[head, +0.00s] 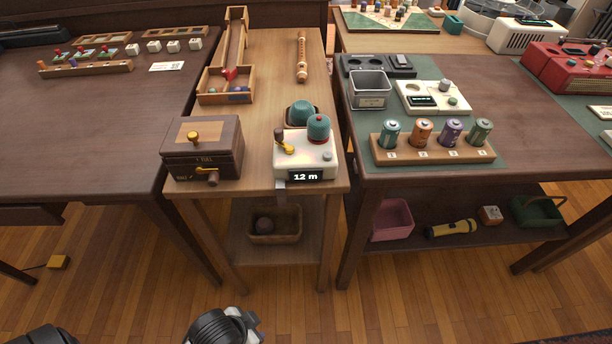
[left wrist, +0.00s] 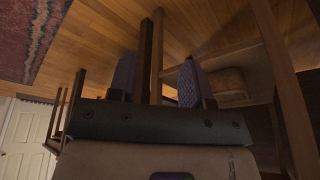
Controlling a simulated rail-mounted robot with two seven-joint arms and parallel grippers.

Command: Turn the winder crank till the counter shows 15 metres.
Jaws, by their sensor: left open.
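The winder (head: 301,163) is a cream box at the front of the narrow middle table. Its counter (head: 305,177) reads 12 m. Its crank (head: 285,147), brass with a dark knob, is on the left of the top. A teal yarn ball (head: 319,127) sits on the right of the top. A second teal ball (head: 302,113) lies in a dish behind the winder. My left gripper (left wrist: 158,68) shows in the left wrist view with its fingers apart and nothing between them, below table height. My right gripper is not in view.
A brown wooden box (head: 202,150) with brass handles stands left of the winder. Behind it are a marble tray (head: 226,98) and a wooden flute (head: 301,58). A battery rack (head: 432,152) stands on the right table. A basket (head: 274,237) sits on the shelf below.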

